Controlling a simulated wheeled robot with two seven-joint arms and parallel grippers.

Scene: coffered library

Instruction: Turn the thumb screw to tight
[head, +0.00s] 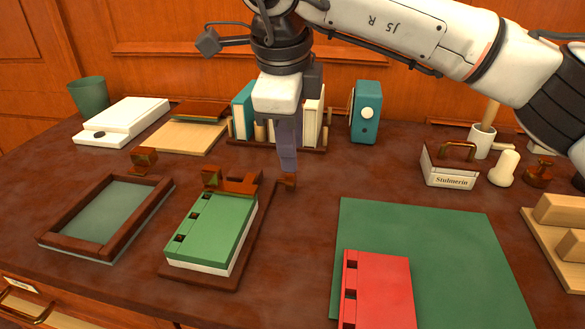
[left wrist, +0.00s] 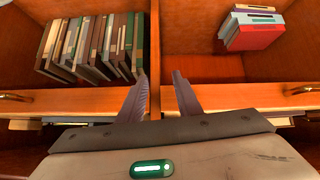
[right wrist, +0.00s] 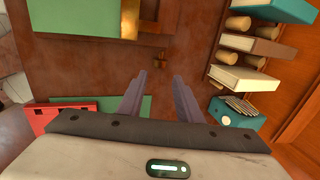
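A small brown thumb screw (head: 287,181) stands at the right back of a wooden board (head: 262,215), beside a wooden clamp block (head: 232,182). The green book (head: 212,228) lies on the board with its far end at the block. My right gripper (head: 288,168) points down just above the screw. In the right wrist view, my right gripper (right wrist: 158,78) is open, and the screw (right wrist: 152,57) shows just beyond the gap between its fingertips, which looks empty. Contact cannot be told. My left gripper (left wrist: 159,76) is open and empty, facing drawers and shelves.
A red book (head: 378,290) lies on a green mat (head: 440,235) at front right. A book rack (head: 310,148) stands behind my right gripper. A wooden frame (head: 108,215) lies left of the board. A labelled caddy (head: 450,178) stands to the right.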

